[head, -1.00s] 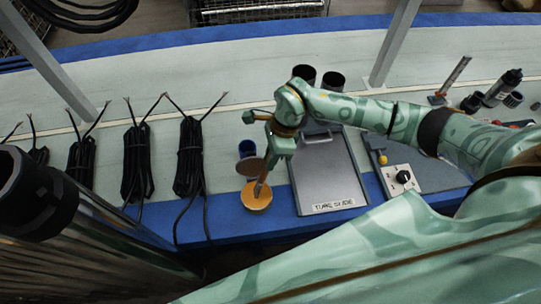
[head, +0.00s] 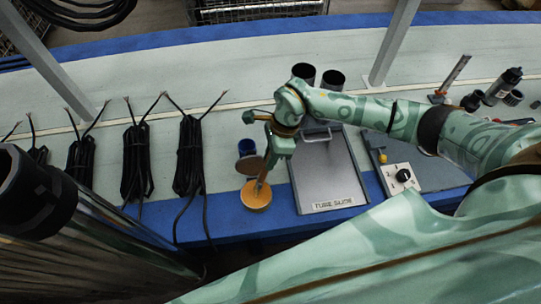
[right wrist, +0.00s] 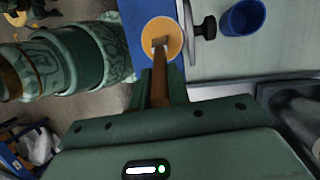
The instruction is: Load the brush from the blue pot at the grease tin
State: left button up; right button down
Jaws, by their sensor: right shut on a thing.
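My right gripper (head: 268,173) is shut on the brush, above the open grease tin. The brush (right wrist: 160,88) has a brown handle, and its tip is over or in the orange grease; I cannot tell how deep it is. The grease tin (head: 256,203) is round with orange grease inside, at the bench's blue front edge; it also shows in the right wrist view (right wrist: 173,30). A brown round lid (head: 250,166) is just behind the tin. The blue pot (head: 247,147) stands behind the lid and also shows in the right wrist view (right wrist: 242,18). My left gripper is not in view.
Black cable bundles (head: 189,160) lie to the left. A box with a dial (head: 401,179) is at the right. Grey posts (head: 392,45) rise from the bench.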

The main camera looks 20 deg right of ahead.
dwell(0.4)
notch_tip(320, 180, up, 7)
jog(key=p, duration=0.5)
dwell(0.9)
